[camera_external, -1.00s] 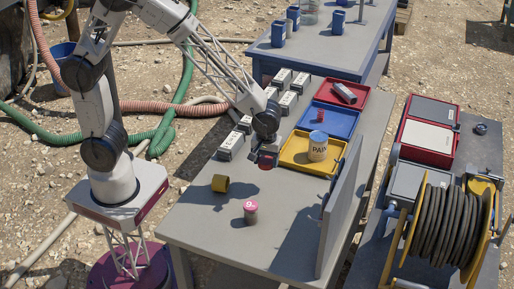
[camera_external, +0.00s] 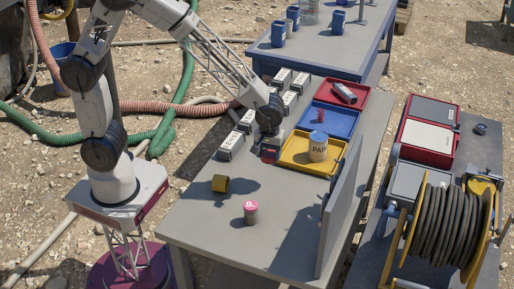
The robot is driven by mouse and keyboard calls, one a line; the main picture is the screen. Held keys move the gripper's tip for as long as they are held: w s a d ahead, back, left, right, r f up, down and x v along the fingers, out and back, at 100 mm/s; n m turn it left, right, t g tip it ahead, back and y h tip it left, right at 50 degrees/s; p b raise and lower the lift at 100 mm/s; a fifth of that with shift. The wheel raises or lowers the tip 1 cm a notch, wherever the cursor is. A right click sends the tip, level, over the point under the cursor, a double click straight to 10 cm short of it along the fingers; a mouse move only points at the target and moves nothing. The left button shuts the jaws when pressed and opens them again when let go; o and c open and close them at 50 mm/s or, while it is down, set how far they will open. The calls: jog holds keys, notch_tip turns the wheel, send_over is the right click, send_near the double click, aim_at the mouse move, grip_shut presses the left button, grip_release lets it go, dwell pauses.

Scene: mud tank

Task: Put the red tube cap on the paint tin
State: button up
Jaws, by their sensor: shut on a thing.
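My gripper (camera_external: 269,156) is at the left edge of the yellow tray, above the grey table. It is shut on a small dark red thing that looks like the red tube cap (camera_external: 268,158); the fingers hide most of it. The paint tin (camera_external: 318,146) is white with a yellowish band and dark lettering and a bluish top. It stands upright in the yellow tray (camera_external: 290,160), to the right of my gripper and apart from it.
A blue tray (camera_external: 345,128) with a small red cylinder (camera_external: 320,115) and a red tray (camera_external: 357,98) lie behind. Several white boxes (camera_external: 231,146) line the left. A yellow ring (camera_external: 220,184) and a pink-topped jar (camera_external: 251,212) stand in front. An upright grey panel (camera_external: 340,215) edges the right.

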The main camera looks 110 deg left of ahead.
jog(key=s+a+r+m, duration=0.1)
jog(key=a+r, duration=0.4)
jog(key=a, duration=0.8)
jog(key=shift+s, duration=0.55)
jog(key=shift+w+f, duration=0.1)
jog(key=shift+w, duration=0.05)
send_over(319, 136)
jog(key=shift+f, duration=0.7)
jog(key=shift+f, duration=0.1)
jog(key=shift+f, duration=1.7)
jog(key=shift+f, duration=0.1)
jog(key=o, duration=0.9)
